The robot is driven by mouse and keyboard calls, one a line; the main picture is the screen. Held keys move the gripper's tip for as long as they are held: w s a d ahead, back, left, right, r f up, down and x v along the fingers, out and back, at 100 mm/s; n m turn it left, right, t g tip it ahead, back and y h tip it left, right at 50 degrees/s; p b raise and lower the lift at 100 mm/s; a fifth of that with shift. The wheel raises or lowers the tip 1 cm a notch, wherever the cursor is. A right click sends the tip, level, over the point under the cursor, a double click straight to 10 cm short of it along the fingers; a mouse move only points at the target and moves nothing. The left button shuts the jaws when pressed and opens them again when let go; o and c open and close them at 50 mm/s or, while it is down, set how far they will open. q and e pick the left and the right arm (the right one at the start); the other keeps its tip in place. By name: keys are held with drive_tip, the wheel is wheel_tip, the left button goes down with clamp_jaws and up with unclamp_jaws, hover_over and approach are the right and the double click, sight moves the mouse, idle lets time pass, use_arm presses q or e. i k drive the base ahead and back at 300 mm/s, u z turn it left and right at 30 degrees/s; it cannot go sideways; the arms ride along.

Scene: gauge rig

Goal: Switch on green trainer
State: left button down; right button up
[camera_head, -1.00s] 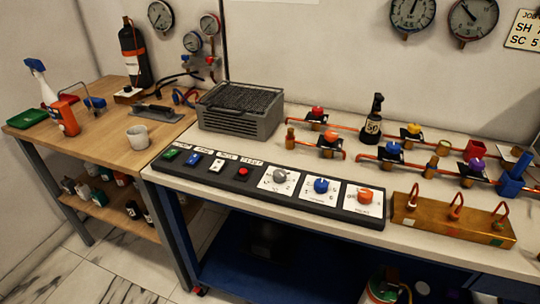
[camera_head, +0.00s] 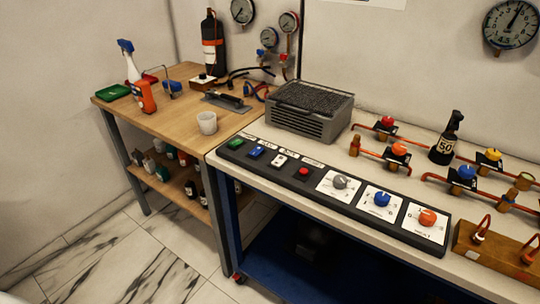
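A black control strip (camera_head: 320,188) lies along the front edge of the white bench. At its left end is a green switch (camera_head: 236,144), with a small label above it too small to read. To its right are a blue switch (camera_head: 257,151), a white switch (camera_head: 279,160) and a red button (camera_head: 303,171). Further right are a grey knob (camera_head: 340,182), a blue knob (camera_head: 382,199) and an orange knob (camera_head: 427,217) on white plates. I cannot tell whether the green switch is on or off. Neither gripper is in view.
A grey ribbed box (camera_head: 310,110) stands behind the strip. Floor in front is clear.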

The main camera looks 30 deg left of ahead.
sight(237, 143)
drive_tip(key=z, duration=0.55)
drive_tip(key=k, duration=1.3)
drive_tip(key=z, duration=0.25)
drive_tip(key=i, duration=0.2)
drive_tip(key=u, duration=0.95)
drive_tip(key=i, duration=1.4)
drive_tip(key=z, duration=0.3)
